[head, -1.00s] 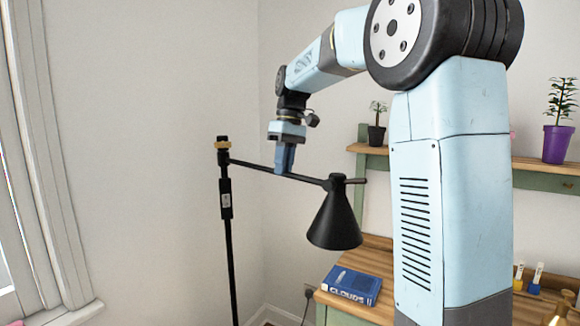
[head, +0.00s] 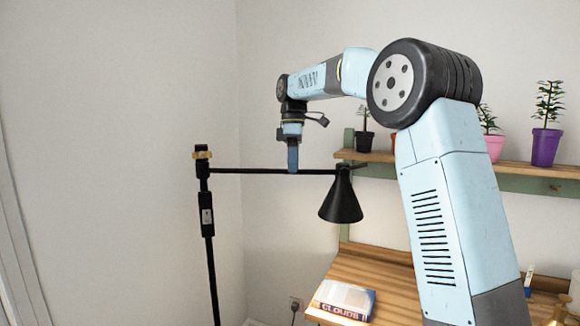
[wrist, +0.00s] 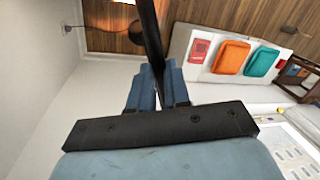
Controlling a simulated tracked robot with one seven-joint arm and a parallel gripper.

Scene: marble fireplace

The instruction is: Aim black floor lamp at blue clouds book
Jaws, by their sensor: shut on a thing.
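The black floor lamp (head: 208,240) stands at left, with a brass-coloured collar, a level side arm and a cone shade (head: 341,203) hanging at the arm's right end. My gripper (head: 292,163) points down and is shut on the lamp's side arm, nearer the shade than the pole. In the wrist view the black arm (wrist: 149,35) runs between my two blue fingers (wrist: 157,92). The blue clouds book (head: 343,300) lies flat on the wooden desk, below the shade; its top looks brightly lit. The shade's opening faces down.
The wooden desk (head: 385,285) stands against the wall. A shelf (head: 515,174) above it holds several potted plants, one in a purple pot (head: 546,147). The wrist view shows an orange bag (wrist: 231,57) and a teal bag (wrist: 262,62).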

